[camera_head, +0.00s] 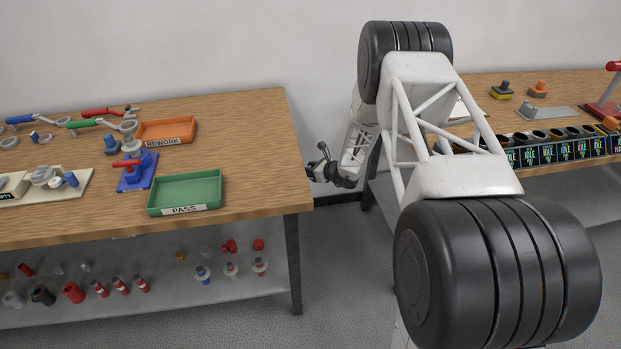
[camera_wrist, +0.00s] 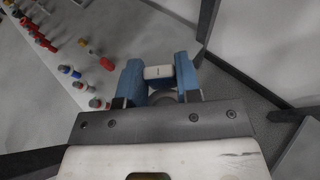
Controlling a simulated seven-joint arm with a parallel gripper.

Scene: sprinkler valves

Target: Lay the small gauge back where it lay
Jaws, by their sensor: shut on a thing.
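My gripper (camera_head: 318,168) hangs in the gap between the two tables, right of the left table's end, in the head view. In the wrist view my gripper (camera_wrist: 160,76) has its two blue fingers closed on a small pale piece (camera_wrist: 158,72), with a dark rounded part showing below it. I take this to be the small gauge, but its face is not visible. In the head view the held piece is too small and dark to make out. The gripper is clear of both tabletops.
The left table (camera_head: 255,140) carries a green PASS tray (camera_head: 150,211), an orange REWORK tray (camera_head: 140,139), a blue stand (camera_head: 140,183) and a cream board (camera_head: 82,190). Its lower shelf (camera_head: 130,318) holds several small parts. The right table has a row of dark cups with IDLE labels (camera_head: 548,153).

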